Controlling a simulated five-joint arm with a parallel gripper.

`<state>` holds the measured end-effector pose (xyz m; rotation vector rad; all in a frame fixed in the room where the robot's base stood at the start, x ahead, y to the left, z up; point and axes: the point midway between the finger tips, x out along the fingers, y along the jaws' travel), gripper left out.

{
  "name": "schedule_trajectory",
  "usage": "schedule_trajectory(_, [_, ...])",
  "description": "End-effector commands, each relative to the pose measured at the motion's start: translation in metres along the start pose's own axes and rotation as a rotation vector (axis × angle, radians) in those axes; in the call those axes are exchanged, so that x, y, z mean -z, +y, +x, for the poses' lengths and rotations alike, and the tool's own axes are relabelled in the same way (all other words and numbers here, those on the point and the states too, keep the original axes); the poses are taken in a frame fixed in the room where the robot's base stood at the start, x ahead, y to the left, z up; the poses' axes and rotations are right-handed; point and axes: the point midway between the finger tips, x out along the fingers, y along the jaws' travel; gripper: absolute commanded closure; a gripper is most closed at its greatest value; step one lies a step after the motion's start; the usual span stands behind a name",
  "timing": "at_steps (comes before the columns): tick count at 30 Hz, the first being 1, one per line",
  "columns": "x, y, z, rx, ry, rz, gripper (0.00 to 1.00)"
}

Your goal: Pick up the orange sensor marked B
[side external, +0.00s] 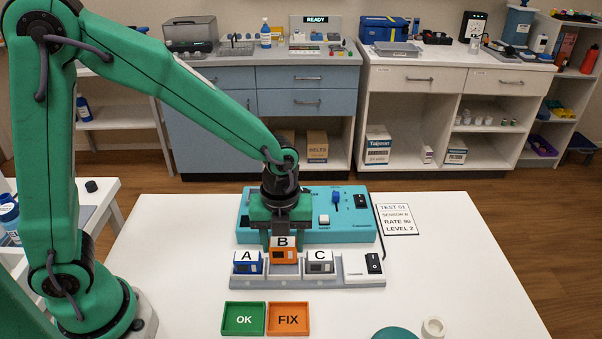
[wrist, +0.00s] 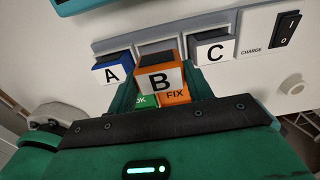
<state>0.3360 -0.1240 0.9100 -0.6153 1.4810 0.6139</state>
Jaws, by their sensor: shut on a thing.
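The orange sensor marked B (side external: 283,255) is between the fingers of my gripper (side external: 282,240), just above the middle place of the grey charging dock (side external: 350,281). In the wrist view the sensor (wrist: 160,81) sits at the fingertips of my gripper (wrist: 160,92), and the empty middle place of the dock (wrist: 157,47) shows behind it. My gripper is shut on the sensor. The blue sensor marked A (side external: 247,263) and the grey sensor marked C (side external: 319,262) stand in the dock's left and right places.
A teal test box (side external: 345,222) stands right behind the dock, with a printed card (side external: 398,219) at its right. A green OK tray (side external: 243,319) and an orange FIX tray (side external: 288,319) lie in front. A tape roll (side external: 433,327) lies front right. The table's right side is clear.

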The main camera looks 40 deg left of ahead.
Motion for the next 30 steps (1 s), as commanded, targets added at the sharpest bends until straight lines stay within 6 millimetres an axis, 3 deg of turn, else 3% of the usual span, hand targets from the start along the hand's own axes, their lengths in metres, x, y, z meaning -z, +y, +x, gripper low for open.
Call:
schedule_trajectory(15, [0.087, 0.009, -0.051, 0.002, 0.000, 0.005, 0.74])
schedule_trajectory(21, [0.106, 0.011, -0.062, 0.001, 0.000, 0.003, 0.74])
schedule_trajectory(30, [0.116, 0.013, -0.068, 0.000, 0.000, 0.001, 0.74])
